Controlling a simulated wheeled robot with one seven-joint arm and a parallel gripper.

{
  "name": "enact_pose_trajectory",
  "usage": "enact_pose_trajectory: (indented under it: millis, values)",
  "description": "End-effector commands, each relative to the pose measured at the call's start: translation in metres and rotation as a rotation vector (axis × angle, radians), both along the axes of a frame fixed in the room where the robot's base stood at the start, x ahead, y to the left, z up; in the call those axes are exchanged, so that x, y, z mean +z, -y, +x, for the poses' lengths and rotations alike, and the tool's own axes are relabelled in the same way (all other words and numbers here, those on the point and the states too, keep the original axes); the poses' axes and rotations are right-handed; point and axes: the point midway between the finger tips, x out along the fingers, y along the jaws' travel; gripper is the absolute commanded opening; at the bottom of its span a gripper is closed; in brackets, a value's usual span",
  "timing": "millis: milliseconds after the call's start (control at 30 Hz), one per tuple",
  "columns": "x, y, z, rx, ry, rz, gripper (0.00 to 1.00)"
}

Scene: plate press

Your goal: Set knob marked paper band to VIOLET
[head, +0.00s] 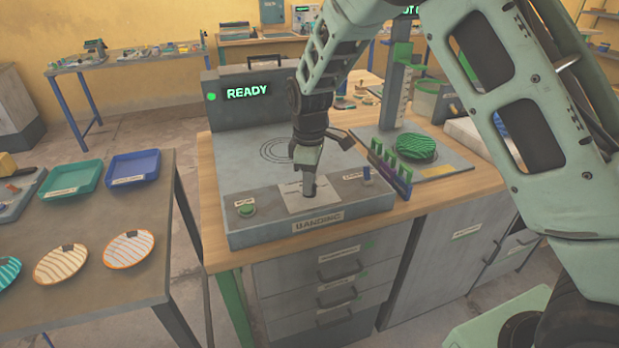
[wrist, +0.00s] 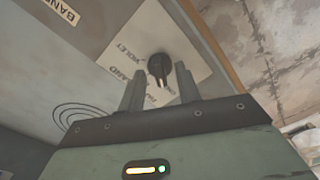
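The dark round knob (wrist: 160,67) sits on a pale label plate (wrist: 118,50) in the wrist view. Its white pointer mark faces the bottom of that view, away from the word VIOLET (wrist: 129,53) at its upper left. Other printed words below are partly covered by my fingers. My gripper (wrist: 158,80) is open, one finger on each side of the knob with gaps visible; I cannot tell whether the tips reach down beside it. In the head view my gripper (head: 309,190) points down over the label plate (head: 325,203) and hides the knob.
A rack with green and purple pieces (head: 391,168) stands close to my gripper's right. Plates (head: 129,247) lie on the left table.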

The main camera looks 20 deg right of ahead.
Motion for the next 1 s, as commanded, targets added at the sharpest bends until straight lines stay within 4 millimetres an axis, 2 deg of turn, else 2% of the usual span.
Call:
enact_pose_trajectory:
  millis: [300,333,433,467,767,1000]
  values:
    - [-0.0032,0.0000,0.0001,0.000,0.001,0.000,0.34]
    - [-0.0032,0.0000,0.0001,0.000,0.001,0.000,0.31]
    - [-0.0031,0.0000,0.0001,0.000,0.001,0.000,0.03]
    - [-0.0030,0.0000,0.0001,0.000,0.001,0.000,0.00]
    - [-0.0025,-0.0003,0.0001,-0.014,0.000,0.001,0.00]
    - [-0.0015,-0.0002,0.0004,-0.111,0.001,-0.001,0.00]
